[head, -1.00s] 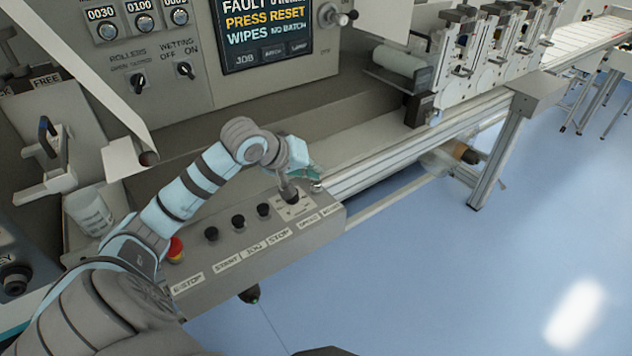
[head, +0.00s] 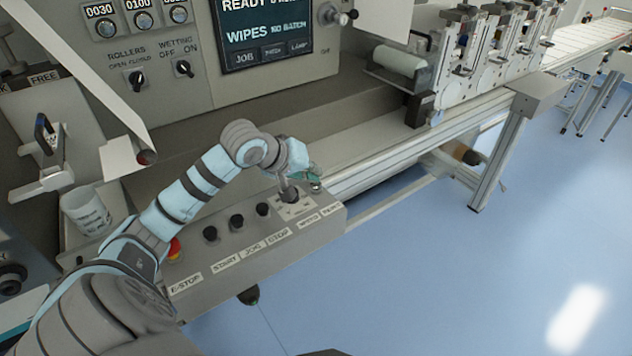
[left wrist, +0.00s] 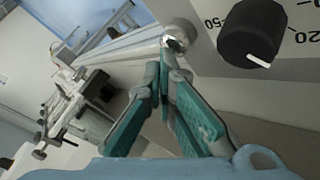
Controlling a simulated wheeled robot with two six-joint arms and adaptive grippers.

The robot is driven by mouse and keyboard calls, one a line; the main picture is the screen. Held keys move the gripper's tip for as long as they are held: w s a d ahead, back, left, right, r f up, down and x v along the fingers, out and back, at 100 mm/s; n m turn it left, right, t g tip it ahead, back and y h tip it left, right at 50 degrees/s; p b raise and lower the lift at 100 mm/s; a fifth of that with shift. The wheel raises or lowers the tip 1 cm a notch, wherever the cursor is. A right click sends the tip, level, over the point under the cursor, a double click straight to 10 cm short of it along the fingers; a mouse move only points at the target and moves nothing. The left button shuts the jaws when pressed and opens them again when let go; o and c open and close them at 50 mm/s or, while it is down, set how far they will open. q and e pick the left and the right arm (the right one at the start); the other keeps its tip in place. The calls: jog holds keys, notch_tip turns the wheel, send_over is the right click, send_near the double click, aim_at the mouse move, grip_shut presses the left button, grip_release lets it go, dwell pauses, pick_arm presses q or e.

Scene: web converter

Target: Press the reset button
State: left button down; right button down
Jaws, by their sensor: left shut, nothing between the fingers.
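The reset button is a small round silver button (head: 316,187) at the right end of the grey control box (head: 215,280). In the left wrist view it is a shiny dome (left wrist: 181,36) right by my fingertips. My left gripper (head: 310,174) has teal fingers, shut and empty, and it reaches over the far right corner of the box. In the left wrist view its tips (left wrist: 168,52) meet at the button's edge; they look in contact, but I cannot tell how firmly. The screen (head: 265,35) reads "READY" and "WIPES NO BATCH". My right gripper is not in view.
A black speed knob (left wrist: 252,35) with a scale sits close beside the button. Several black buttons (head: 237,222) and a red E-stop (head: 174,248) line the box. A white cup (head: 86,212) stands at left. Blue floor is open at right.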

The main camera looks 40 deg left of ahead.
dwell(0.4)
pick_arm(q)
jog(key=shift+r+p, duration=0.5)
jog(key=shift+r, duration=0.45)
jog(key=shift+r+p, duration=1.6)
jog(key=shift+r, duration=0.9)
